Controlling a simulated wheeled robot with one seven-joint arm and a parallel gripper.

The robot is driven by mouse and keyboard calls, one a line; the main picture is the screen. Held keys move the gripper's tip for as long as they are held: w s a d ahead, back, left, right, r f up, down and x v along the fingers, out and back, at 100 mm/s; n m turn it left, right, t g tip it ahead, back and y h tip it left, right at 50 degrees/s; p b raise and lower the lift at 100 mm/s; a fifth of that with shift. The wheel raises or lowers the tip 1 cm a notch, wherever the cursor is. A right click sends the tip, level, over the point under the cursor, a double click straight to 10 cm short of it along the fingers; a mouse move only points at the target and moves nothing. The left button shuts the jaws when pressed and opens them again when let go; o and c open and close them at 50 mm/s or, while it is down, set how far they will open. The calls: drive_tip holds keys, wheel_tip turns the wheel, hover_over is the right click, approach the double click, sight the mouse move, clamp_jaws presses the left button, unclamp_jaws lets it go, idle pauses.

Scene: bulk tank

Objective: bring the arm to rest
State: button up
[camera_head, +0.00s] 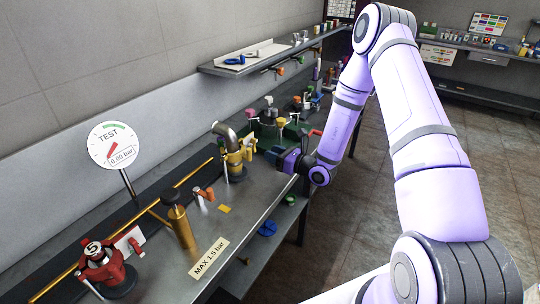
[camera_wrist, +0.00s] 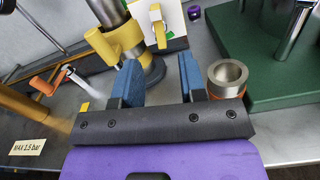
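My gripper (camera_head: 284,160) is at the end of my purple arm, over the right edge of the steel bench. In the wrist view its two blue fingers (camera_wrist: 157,82) are spread apart with nothing held between them. A yellow collar on a steel elbow pipe (camera_head: 233,157) stands just left of my gripper. The yellow fitting (camera_wrist: 118,40) also shows beyond the left finger in the wrist view. A metal cup-shaped socket (camera_wrist: 227,76) sits just right of the right finger; I cannot tell whether they touch.
A gauge marked TEST (camera_head: 113,145) reads 0.00 bar. A red fitting (camera_head: 103,266) marked 5 and a brass post (camera_head: 181,225) stand on the bench. A green base (camera_wrist: 285,80) with steel parts is right of the socket. The floor (camera_head: 345,225) right of the bench is clear.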

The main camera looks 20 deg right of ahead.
idle(0.4)
drive_tip(key=s+a+r+n+g+y, duration=0.1)
drive_tip(key=s+a+r+n+g, duration=0.5)
drive_tip(key=r+n, duration=0.4)
drive_tip(key=s+a+r+n+g+y, duration=0.25)
drive_tip(key=s+r+n+g, duration=0.55)
drive_tip(key=r, duration=0.5)
drive_tip(key=s+d+r+n+t+h, duration=0.1)
drive_tip(key=s+d+r+n+h, duration=0.2)
drive_tip(key=s, duration=0.4)
drive_tip(key=s+d+r+n+t+h, duration=0.2)
drive_tip(key=s+d+r+n+h, duration=0.2)
drive_tip(key=s, duration=0.4)
drive_tip(key=s+d+r+n+t+h, duration=0.1)
drive_tip(key=s+d+r+n+h, duration=0.2)
drive_tip(key=s+r+n+h, duration=0.2)
drive_tip(key=shift+s+d+r+t+h, duration=0.25)
drive_tip(key=shift+s+t+h, duration=0.15)
drive_tip(key=shift+s+h, duration=1.05)
drive_tip(key=shift+s+y, duration=0.3)
